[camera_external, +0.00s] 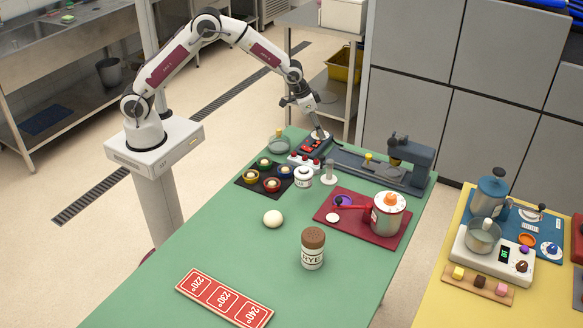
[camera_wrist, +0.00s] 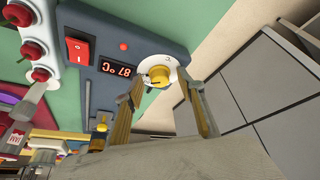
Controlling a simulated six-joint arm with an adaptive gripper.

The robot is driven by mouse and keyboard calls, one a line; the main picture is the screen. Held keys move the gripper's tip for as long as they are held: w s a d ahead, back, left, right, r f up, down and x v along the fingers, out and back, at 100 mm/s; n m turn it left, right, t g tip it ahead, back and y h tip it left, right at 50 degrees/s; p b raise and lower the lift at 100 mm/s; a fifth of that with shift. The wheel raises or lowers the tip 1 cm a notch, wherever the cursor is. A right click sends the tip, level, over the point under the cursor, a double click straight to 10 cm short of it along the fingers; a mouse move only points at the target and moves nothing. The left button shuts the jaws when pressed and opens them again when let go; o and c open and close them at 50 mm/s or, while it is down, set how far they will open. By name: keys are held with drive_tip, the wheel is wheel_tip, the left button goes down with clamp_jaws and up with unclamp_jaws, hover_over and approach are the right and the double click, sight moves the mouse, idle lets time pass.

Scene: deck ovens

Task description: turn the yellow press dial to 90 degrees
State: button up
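The yellow press dial (camera_wrist: 158,74) is a round knob on a white disc at the end of the blue-grey control box (camera_wrist: 118,22), in the wrist view. Beside it is a small display (camera_wrist: 116,68) with upside-down red digits, seemingly 87 °C. In the external view the control box (camera_external: 313,146) is at the far end of the green table, and the dial is mostly hidden by my gripper (camera_external: 318,132). In the wrist view my gripper (camera_wrist: 160,80) is open, its two fingers at either side of the dial. I cannot tell whether they touch it.
A red switch (camera_wrist: 78,50) is on the box, and a white strip with red knobs (camera_wrist: 38,49) stands beside it. The blue-grey press (camera_external: 410,165) is to the right. Several small pots on a dark mat (camera_external: 248,184) are to the left. Grey cabinets (camera_external: 400,110) stand behind.

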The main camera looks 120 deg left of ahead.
drive_tip(key=shift+r, duration=0.1)
drive_tip(key=v, duration=1.1)
drive_tip(key=shift+s+r, duration=0.2)
drive_tip(key=shift+r, duration=0.15)
drive_tip(key=shift+s+d+f, duration=0.1)
drive_tip(key=shift+d, duration=0.1)
drive_tip(key=s+d+r+m+h, duration=0.1)
drive_tip(key=s+d+r+m, duration=0.1)
drive_tip(key=s+d, duration=0.7)
drive_tip(key=s+d+r+m+t+h, duration=0.1)
drive_tip(key=s+d+r+m, duration=0.2)
drive_tip(key=s+d, duration=0.7)
drive_tip(key=s+d+r+m+t, duration=0.1)
drive_tip(key=s+d+r, duration=0.5)
drive_tip(key=d, duration=1.1)
drive_tip(key=shift+s+r+m+h, duration=0.15)
drive_tip(key=shift+s+m+h, duration=0.45)
drive_tip(key=shift+s, duration=1.2)
